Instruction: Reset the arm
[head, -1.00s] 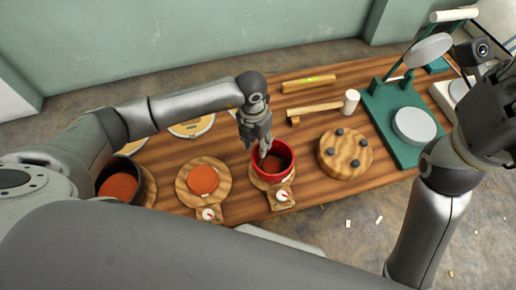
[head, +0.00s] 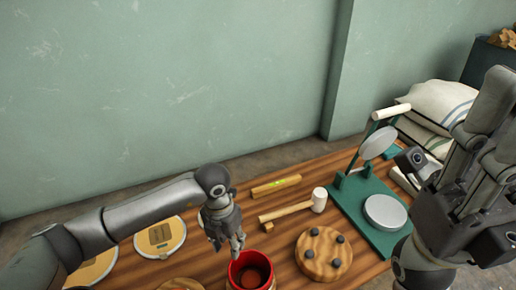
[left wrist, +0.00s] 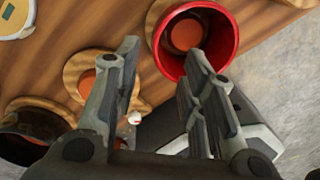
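My left gripper (head: 229,242) hangs over the table, pointing down, just behind and left of a red round pot (head: 250,272) cut by the bottom edge of the head view. In the left wrist view its two fingers (left wrist: 160,60) stand apart with nothing held between them. The red pot (left wrist: 228,35) is beyond the right finger there, with an orange-brown disc inside. My right gripper (head: 485,140) is large and close at the right edge of the head view; its finger opening is unclear.
The wooden table (head: 285,222) holds a mallet (head: 295,206), a level (head: 276,186), a wooden disc with dark pegs (head: 323,254) and a green press stand (head: 365,205). Round framed pieces (head: 160,237) lie at left. Pale sacks (head: 435,108) stand behind at right.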

